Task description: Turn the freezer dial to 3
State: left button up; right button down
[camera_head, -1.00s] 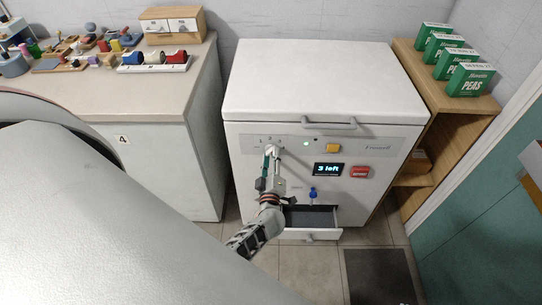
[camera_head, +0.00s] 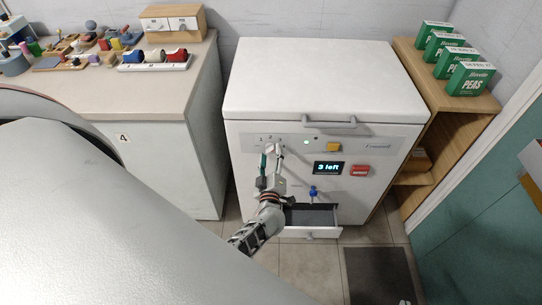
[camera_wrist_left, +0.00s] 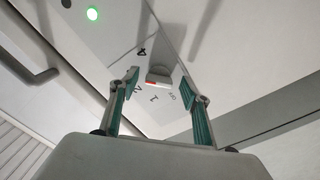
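The white freezer (camera_head: 325,85) stands in the middle of the head view, lid shut. Its dial (camera_wrist_left: 158,77) shows in the left wrist view as a small pale knob with a red mark, with printed characters around it. Which character the red mark points to is unclear. My left gripper (camera_wrist_left: 158,80) is open, one finger on each side of the dial, with gaps visible between fingers and knob. In the head view, the left gripper (camera_head: 272,150) is at the panel's left part and hides the dial. My right gripper is not recognisable in view.
The freezer panel has a green light (camera_head: 306,142), a yellow button (camera_head: 334,147), a "3 left" display (camera_head: 328,168) and a red button (camera_head: 359,170). A drawer (camera_head: 322,233) stands open below. A counter (camera_head: 150,85) is left; a wooden shelf (camera_head: 462,112) with pea boxes is right.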

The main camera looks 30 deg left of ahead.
pick_arm(q)
jog(key=v, duration=0.8)
dwell(0.6)
jog(key=shift+d, duration=0.1)
jog(key=s+d+m+g+h, duration=0.2)
jog(key=s+d+m+h, duration=0.4)
jog(key=s+m, duration=0.2)
jog(key=s+d+f+m+g+h, duration=0.1)
jog(key=s+d+m+g+h, duration=0.1)
jog(key=s+d+m+h, duration=0.4)
jog(key=s+m, duration=0.3)
jog(key=m, duration=0.2)
jog(key=shift+f+m, duration=0.25)
jog(key=shift+m, duration=0.15)
